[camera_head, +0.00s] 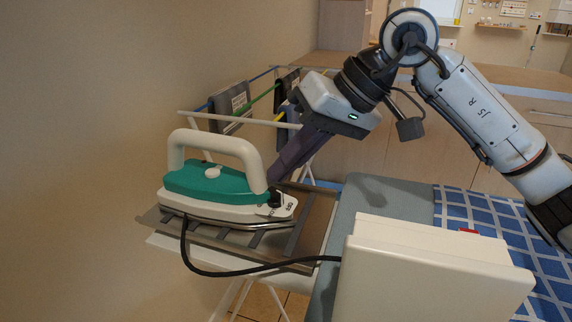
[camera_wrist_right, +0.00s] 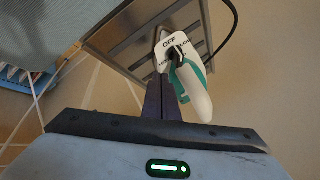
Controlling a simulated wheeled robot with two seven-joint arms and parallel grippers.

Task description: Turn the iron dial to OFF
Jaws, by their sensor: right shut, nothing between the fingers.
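The iron (camera_head: 215,183) has a teal body and white handle and rests on a slatted metal stand at the end of the ironing board. Its black dial (camera_head: 275,199) is on the right end, beside a white label plate. In the right wrist view, the dial (camera_wrist_right: 175,53) sits on the white plate with OFF at its top and LOW at one side. Which mark the dial points to is unclear. My right gripper (camera_head: 276,180) is shut and empty, its dark fingers pointing down close to the dial. Contact cannot be told. My left gripper is not in view.
A black cord (camera_head: 220,273) runs from the iron behind a white box (camera_head: 430,265) in front. The metal stand (camera_head: 315,222) is fixed beside the grey ironing board (camera_head: 375,205). A drying rack (camera_head: 240,118) stands behind. A plain wall is on the left.

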